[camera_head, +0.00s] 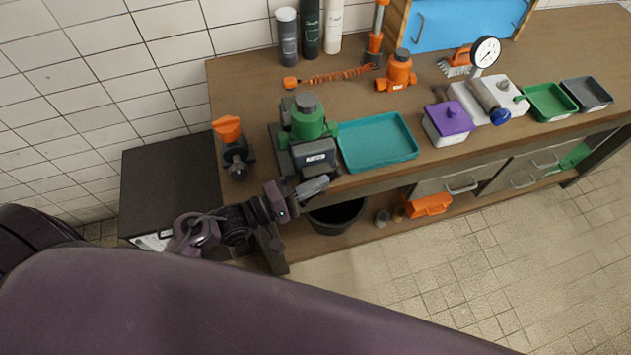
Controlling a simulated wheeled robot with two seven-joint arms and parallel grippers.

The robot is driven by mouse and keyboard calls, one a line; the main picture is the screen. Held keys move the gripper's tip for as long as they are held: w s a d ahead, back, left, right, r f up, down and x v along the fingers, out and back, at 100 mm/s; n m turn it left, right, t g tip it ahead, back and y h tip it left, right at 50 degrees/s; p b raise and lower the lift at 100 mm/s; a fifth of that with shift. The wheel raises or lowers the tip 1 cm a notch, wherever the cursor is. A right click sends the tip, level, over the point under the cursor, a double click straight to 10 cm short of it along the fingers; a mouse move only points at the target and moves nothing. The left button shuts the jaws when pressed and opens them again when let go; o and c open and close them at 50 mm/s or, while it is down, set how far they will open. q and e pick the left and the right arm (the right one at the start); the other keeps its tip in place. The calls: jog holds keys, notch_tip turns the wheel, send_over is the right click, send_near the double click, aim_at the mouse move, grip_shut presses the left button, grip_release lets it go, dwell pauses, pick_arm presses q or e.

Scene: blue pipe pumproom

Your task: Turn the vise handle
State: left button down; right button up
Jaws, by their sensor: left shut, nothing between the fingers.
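A dark vise-like block (313,157) stands at the front left edge of the wooden bench, with a green and grey round part (307,120) on top of it. My left gripper (312,188) is at the front of this block, just off the bench edge. Its fingers are shut with nothing seen between them. I cannot make out a separate vise handle; the front of the block is partly hidden by the gripper, and I cannot tell whether they touch. My right gripper is not in view.
A teal tray (377,142) lies right of the block. A small orange and black device (233,147) stands left of it. A black bucket (338,216) is below, and a dark cabinet (170,183) stands at left. The floor at right is clear.

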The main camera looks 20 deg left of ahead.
pick_arm(q)
jog(key=shift+s+a+f, duration=0.2)
jog(key=shift+a, duration=0.1)
jog(key=b+v, duration=0.2)
jog(key=v, duration=0.5)
jog(key=shift+r, duration=0.2)
jog(key=shift+s, duration=0.15)
